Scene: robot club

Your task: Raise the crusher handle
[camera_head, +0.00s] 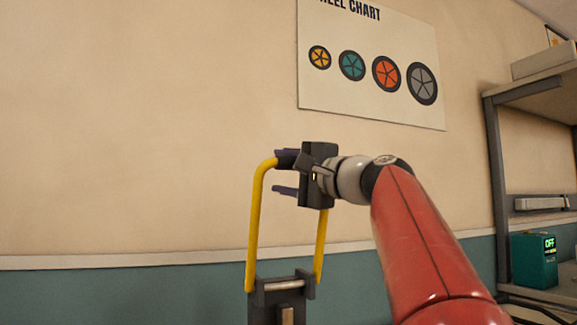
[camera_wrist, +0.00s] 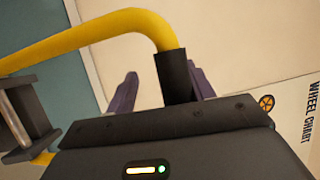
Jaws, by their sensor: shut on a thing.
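The crusher handle (camera_head: 254,215) is a yellow U-shaped bar with a black grip across its top. It stands nearly upright above the dark crusher body (camera_head: 284,298) at the bottom of the head view. In the wrist view the yellow bar (camera_wrist: 100,34) bends down into the black grip (camera_wrist: 174,76), which lies between my purple fingers, closer to the right one. My gripper's body hides part of the handle's far side in the head view.
A wall with a wheel chart (camera_head: 370,98) stands behind the crusher. A grey shelf (camera_head: 497,185) is at the right, with a teal box (camera_head: 535,262) showing a green "OFF" display. Left of the handle I see only bare wall.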

